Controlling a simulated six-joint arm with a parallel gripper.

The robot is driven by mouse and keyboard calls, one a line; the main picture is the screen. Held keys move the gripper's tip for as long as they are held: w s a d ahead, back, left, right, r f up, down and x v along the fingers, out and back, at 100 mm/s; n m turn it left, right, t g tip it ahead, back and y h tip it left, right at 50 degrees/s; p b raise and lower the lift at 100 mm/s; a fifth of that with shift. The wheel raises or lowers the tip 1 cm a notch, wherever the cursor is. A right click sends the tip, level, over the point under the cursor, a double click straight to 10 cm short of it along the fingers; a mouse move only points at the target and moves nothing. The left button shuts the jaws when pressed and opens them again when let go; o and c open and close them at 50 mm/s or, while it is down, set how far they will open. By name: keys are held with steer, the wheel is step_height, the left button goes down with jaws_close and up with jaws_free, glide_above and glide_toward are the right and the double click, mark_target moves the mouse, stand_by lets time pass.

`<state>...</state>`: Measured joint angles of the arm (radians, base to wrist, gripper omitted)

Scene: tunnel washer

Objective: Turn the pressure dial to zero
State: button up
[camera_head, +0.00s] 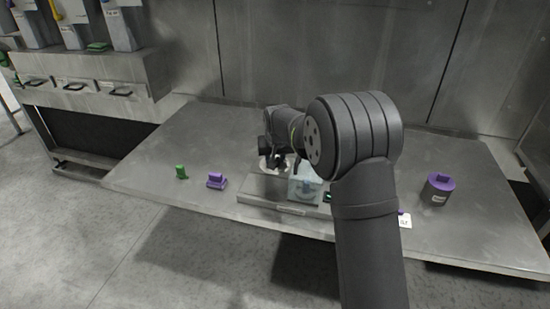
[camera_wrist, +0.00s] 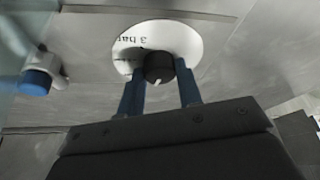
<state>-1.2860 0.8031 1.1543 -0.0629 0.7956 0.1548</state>
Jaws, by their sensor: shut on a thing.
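The pressure dial (camera_wrist: 159,68) is a black knob with a white pointer mark, set on a round white scale plate (camera_wrist: 190,37) with "3 bar" printed on it. In the wrist view the white mark points down toward my gripper. My gripper (camera_wrist: 160,84) has its two blue fingers on either side of the knob, shut on it. In the head view my gripper (camera_head: 277,160) reaches down to the left end of the grey panel (camera_head: 285,218); the white plate (camera_head: 264,164) shows partly beneath it, and the knob is mostly hidden.
A clear box (camera_head: 305,187) stands on the panel just right of my gripper. A blue-capped part (camera_wrist: 37,82) is near the knob. A green piece (camera_head: 181,172) and a purple block (camera_head: 216,181) lie left; a purple-lidded canister (camera_head: 438,189) stands right.

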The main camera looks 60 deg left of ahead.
steer(key=shift+n+g, duration=0.5)
steer(key=shift+n, duration=0.7)
steer(key=shift+y, duration=0.3)
steer(key=o, duration=1)
steer(key=v, duration=1.7)
steer(key=shift+r, duration=0.3)
steer(key=shift+f, duration=0.1)
